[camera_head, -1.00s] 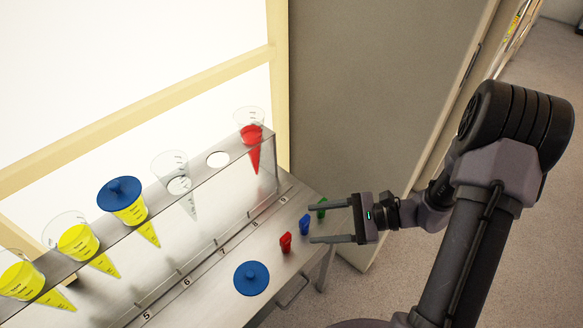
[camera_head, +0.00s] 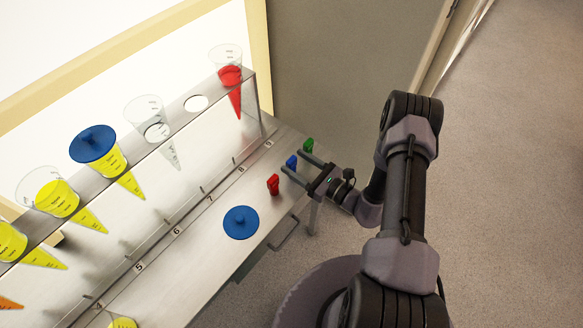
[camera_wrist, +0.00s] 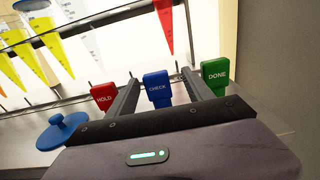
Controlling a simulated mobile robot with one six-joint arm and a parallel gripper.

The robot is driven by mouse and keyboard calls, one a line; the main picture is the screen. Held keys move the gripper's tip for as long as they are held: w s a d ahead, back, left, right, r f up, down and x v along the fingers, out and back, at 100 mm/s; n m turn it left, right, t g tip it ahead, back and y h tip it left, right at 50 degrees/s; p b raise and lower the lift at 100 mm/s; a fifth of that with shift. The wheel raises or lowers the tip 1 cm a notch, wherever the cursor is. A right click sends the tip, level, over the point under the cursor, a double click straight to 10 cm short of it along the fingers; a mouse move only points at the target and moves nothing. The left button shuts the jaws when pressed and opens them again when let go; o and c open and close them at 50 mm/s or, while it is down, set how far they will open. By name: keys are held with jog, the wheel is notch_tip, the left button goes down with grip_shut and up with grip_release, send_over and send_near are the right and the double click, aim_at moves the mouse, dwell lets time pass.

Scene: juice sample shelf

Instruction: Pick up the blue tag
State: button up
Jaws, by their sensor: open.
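The blue tag (camera_head: 291,162) stands upright on the metal bench between a red tag (camera_head: 273,184) and a green tag (camera_head: 308,146). In the wrist view the blue tag (camera_wrist: 157,89) reads CHECK. My gripper (camera_head: 293,166) is open at bench height, its two fingers pointing at the tags. In the wrist view my gripper (camera_wrist: 158,88) has one finger on each side of the blue tag; I cannot tell whether either touches it. The red tag (camera_wrist: 104,96), reading HOLD, is outside the left finger. The green tag (camera_wrist: 215,75), reading DONE, is outside the right finger.
A blue lid (camera_head: 241,222) lies flat on the bench (camera_head: 190,255), left of the tags. A grey panel (camera_head: 330,75) stands beyond the bench's far end.

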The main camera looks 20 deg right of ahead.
jog(key=x, duration=0.1)
jog(key=b+x, duration=0.1)
jog(key=x, duration=0.3)
jog(key=shift+s+a+f+b, duration=0.15)
jog(key=shift+a+f+b, duration=0.1)
jog(key=shift+f+b, duration=0.15)
grip_shut()
jog(key=shift+d+r, duration=0.1)
jog(key=shift+r, duration=0.05)
